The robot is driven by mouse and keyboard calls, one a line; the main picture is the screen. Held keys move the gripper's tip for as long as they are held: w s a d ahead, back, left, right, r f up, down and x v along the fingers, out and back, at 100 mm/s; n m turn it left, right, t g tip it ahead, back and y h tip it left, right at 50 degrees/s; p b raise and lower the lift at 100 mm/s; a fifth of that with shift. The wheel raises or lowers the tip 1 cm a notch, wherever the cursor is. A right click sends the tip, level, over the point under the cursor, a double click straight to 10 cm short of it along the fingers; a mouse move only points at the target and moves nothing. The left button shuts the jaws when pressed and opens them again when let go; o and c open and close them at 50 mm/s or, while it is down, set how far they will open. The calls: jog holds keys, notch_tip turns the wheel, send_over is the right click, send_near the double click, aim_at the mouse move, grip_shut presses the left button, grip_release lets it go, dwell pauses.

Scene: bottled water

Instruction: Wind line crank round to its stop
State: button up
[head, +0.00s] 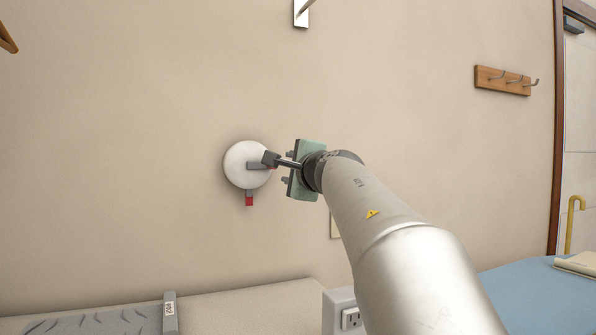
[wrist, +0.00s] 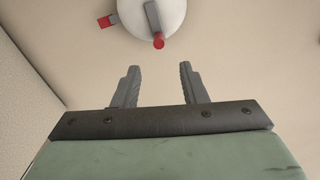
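The line crank is a round white disc (head: 240,164) on the wall, with a grey arm (head: 256,166) pointing right in the head view. In the wrist view the disc (wrist: 172,14) is at the top, and the crank arm ends in a round red knob (wrist: 158,41). A grey tab with a red end, which looks like the stop (head: 249,199), sticks out below the disc; it also shows in the wrist view (wrist: 105,21). My gripper (wrist: 159,67) is open and empty. Its fingertips lie short of the knob, which lines up with the gap between them. A dark part in front partly hides the crank's outer end in the head view.
A hook rail (head: 505,81) is on the wall at the right, beside a door frame (head: 557,120). A grey box with an outlet (head: 343,311) and a blue surface (head: 540,296) are below. The wall left of the disc is clear.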

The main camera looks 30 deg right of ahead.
jog(key=s, duration=0.4)
jog(key=shift+a, duration=0.3)
jog(key=s+a+f+n+g+p, duration=0.65)
jog(key=f+n+p, duration=0.25)
jog(key=n+p, duration=0.45)
jog(key=s+a+f+n+g+p, duration=0.65)
jog(key=f+n+p, duration=0.3)
jog(key=n, duration=0.75)
jog(key=s+a+f+m+g+y+p, duration=0.3)
jog(key=s+a+m, duration=0.4)
jog(key=s, duration=0.5)
notch_tip(320, 180, down, 2)
jog(key=shift+s+a+f+m+g+p, duration=0.1)
jog(key=shift+s+a+m+g+p, duration=0.35)
jog(key=shift+m+g, duration=0.25)
